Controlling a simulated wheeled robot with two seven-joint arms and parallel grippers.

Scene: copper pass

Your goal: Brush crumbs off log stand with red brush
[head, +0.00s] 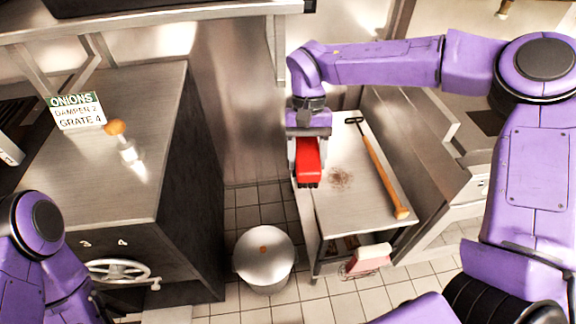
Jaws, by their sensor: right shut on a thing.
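The log stand (345,222) is a narrow steel-topped table right of centre. A small scatter of brown crumbs (340,178) lies on its top, left of the middle. My right gripper (307,170) is shut on the red brush (308,155), over the left edge of the stand, just left of the crumbs. The gripper hides part of the brush, and its bristles are not clearly visible. I cannot tell whether the brush touches the top. My left gripper is out of view; only part of my left arm shows at lower left.
A wooden-handled tool (384,178) with a dark hooked end lies along the stand's right side. A pink-and-white object (368,257) is at its lower front. A round metal bin (263,262) stands on the floor. A steel cabinet (90,185) with a sign (77,111) is left.

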